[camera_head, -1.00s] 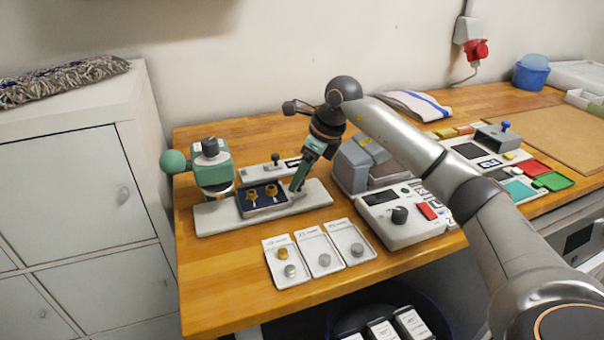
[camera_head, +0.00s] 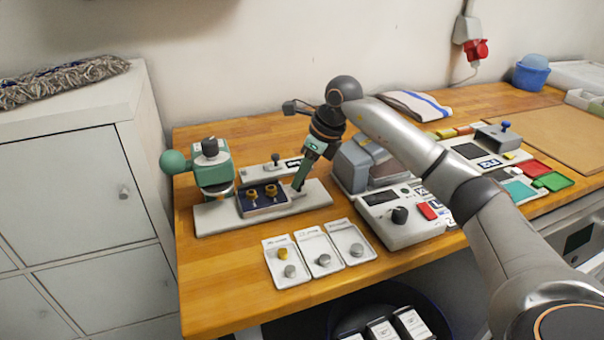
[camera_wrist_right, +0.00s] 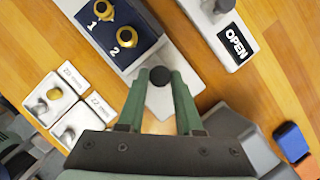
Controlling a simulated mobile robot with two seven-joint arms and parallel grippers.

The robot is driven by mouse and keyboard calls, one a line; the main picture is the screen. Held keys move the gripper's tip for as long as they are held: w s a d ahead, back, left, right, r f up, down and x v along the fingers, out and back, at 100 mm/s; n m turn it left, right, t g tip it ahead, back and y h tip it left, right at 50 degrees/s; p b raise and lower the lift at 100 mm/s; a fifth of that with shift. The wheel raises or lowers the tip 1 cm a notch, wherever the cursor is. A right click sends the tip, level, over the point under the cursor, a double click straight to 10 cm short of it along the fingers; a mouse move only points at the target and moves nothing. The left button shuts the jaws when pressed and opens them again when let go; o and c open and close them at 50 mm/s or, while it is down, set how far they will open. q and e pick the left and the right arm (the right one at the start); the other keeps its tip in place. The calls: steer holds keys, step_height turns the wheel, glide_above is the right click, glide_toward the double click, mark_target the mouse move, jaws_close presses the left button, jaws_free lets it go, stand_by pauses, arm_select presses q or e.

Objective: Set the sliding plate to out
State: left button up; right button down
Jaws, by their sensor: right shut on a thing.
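The sliding plate (camera_head: 263,209) is dark blue with a pale edge and carries two brass pieces. In the right wrist view the plate (camera_wrist_right: 100,40) shows the numbers 1 and 2. A round black knob (camera_wrist_right: 160,76) stands at the plate's near end in that view. My right gripper (camera_head: 298,187) points down at the plate's right end. In the right wrist view my gripper (camera_wrist_right: 159,80) is shut on the black knob. My left gripper is out of view.
The green press (camera_head: 211,172) with its round ball stands over the base's left end. Behind is a small panel (camera_head: 262,170), marked OPEN in the wrist view.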

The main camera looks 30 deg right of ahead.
stand_by(0.7)
steer(key=d, duration=0.2)
steer(key=s+d, duration=0.1)
steer(key=d, duration=0.1)
steer(key=shift+d+r+p, duration=0.1)
steer(key=shift+p, duration=0.2)
steer(key=shift+d, duration=0.15)
steer(key=c, duration=0.6)
jaws_free()
